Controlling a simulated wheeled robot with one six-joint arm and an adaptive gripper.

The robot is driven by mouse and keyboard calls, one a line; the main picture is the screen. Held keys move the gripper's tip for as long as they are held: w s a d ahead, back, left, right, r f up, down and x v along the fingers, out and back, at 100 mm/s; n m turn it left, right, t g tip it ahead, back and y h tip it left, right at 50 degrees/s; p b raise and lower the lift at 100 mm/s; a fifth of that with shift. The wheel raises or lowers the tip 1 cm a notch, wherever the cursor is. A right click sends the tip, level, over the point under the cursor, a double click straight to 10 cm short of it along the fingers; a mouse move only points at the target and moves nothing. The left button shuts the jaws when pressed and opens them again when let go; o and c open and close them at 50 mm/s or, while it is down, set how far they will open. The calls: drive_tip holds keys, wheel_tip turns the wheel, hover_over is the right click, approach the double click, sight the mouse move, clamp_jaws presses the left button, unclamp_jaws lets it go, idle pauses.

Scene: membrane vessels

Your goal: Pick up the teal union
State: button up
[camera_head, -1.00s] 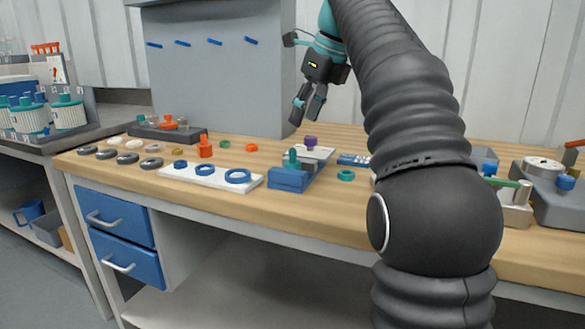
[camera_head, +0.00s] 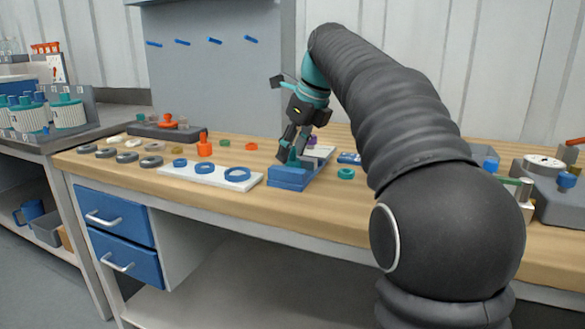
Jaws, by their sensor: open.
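A small upright teal piece (camera_head: 293,157), which looks like the teal union, stands on a blue block (camera_head: 288,180) near the middle of the bench. My gripper (camera_head: 291,153) points down at it with open fingers. The fingertips are at the teal piece, one to each side of it as seen here, and partly hide it. I cannot tell whether they touch it.
A grey plate with a purple piece (camera_head: 312,141) is close behind the gripper. A grey panel (camera_head: 222,85) rises behind.

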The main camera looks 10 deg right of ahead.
clamp_jaws()
drive_tip(key=shift+r, duration=0.1)
